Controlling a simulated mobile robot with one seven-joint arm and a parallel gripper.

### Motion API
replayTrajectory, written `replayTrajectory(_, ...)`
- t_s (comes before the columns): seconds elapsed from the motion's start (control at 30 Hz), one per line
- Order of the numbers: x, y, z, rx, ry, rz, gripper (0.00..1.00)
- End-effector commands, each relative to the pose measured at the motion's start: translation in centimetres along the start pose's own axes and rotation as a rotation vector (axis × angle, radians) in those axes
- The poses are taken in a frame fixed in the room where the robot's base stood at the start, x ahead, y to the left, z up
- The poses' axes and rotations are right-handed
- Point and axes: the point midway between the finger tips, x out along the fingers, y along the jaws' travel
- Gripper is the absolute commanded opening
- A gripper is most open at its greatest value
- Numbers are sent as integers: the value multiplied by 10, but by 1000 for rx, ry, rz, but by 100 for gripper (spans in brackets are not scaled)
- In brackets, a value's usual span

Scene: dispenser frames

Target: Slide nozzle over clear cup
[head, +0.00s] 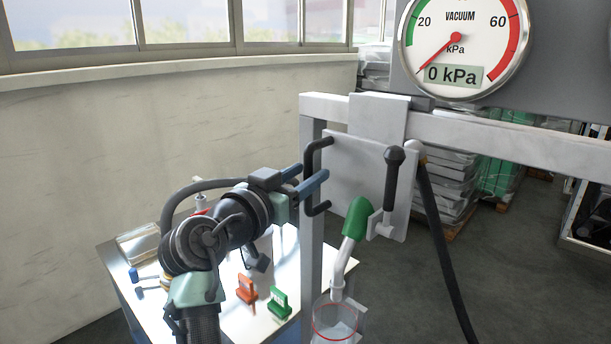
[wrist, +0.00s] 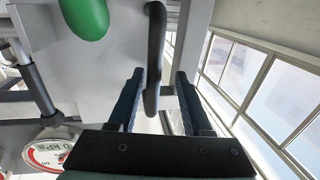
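The nozzle, with a green body (head: 356,217) and a pale spout (head: 342,262), is mounted on a white plate (head: 345,150) hung on a crossbeam. The clear cup (head: 335,324) with a red ring is at the bottom of the head view, partly cut off. The spout tip appears at its rim; I cannot tell whether it is centred over it. A black handle (head: 310,178) sticks out of the plate's left side. My gripper (head: 320,176) is open at this handle. In the wrist view the handle (wrist: 153,60) lies between my spread fingers (wrist: 158,80). The green body (wrist: 85,15) shows top left.
A black-knobbed lever (head: 393,180) stands right of the nozzle, with a black hose (head: 440,240) beyond it. A grey post (head: 310,245) stands beside my gripper. A metal table (head: 225,320) holds orange (head: 246,289) and green (head: 279,301) pieces. The vacuum gauge (head: 462,45) reads 0 kPa.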

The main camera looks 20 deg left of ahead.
Motion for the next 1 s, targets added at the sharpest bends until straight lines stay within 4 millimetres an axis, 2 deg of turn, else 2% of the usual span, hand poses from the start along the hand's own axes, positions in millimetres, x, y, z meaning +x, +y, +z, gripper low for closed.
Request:
replayTrajectory(0.27,-7,1,2,0,-1,3,50)
replayTrajectory(0.37,-20,1,3,1,-1,2,50)
replayTrajectory(0.7,-94,-1,2,1,1,-2,50)
replayTrajectory(0.8,-110,0,2,2,0,-2,50)
replayTrajectory(1.0,-128,0,0,0,0,0,50)
